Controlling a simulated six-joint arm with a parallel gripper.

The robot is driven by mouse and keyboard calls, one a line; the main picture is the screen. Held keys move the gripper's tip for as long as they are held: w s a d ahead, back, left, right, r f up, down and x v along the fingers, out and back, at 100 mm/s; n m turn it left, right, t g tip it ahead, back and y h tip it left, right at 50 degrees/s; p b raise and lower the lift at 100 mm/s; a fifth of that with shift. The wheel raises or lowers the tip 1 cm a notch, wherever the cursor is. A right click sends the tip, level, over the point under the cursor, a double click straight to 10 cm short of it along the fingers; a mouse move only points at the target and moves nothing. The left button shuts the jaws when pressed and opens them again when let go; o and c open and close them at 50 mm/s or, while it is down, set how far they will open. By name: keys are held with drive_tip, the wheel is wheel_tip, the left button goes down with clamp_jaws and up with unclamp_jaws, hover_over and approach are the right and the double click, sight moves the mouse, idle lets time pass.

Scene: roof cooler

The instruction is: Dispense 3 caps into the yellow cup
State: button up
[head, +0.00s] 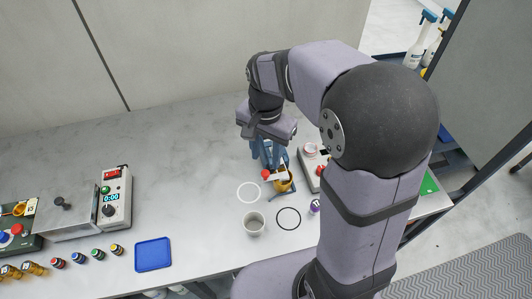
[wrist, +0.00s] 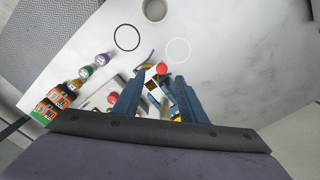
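My gripper (wrist: 158,82) points down in the middle of the bench, its blue fingers on either side of a small white piece with a red top (wrist: 162,68). I cannot tell whether they press on it. In the head view the red-topped piece (head: 267,174) shows at the fingertips. The yellow cup (head: 284,185) is just right of and below it, close to the fingertips; in the wrist view it is mostly hidden between the fingers. No loose cap can be made out.
A pale grey cup (head: 254,228) stands in front, near a white ring (head: 239,198) and a black ring (head: 279,225). A purple-topped bottle (head: 315,207) and a box with a red button (head: 309,165) are right. A blue tray (head: 153,254) and several small bottles are left.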

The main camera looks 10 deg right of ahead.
sight(265, 173)
drive_tip(key=shift+f, duration=0.1)
drive_tip(key=b, duration=0.4)
drive_tip(key=shift+w+f, duration=0.3)
drive_tip(key=shift+f, duration=0.05)
drive_tip(key=shift+r+b, duration=0.1)
drive_tip(key=shift+b, duration=0.4)
drive_tip(key=shift+r, duration=0.1)
drive_tip(key=shift+r, duration=0.15)
drive_tip(key=shift+f+p, duration=0.5)
drive_tip(key=shift+f, duration=3.1)
drive_tip(key=shift+c, duration=0.4)
clamp_jaws()
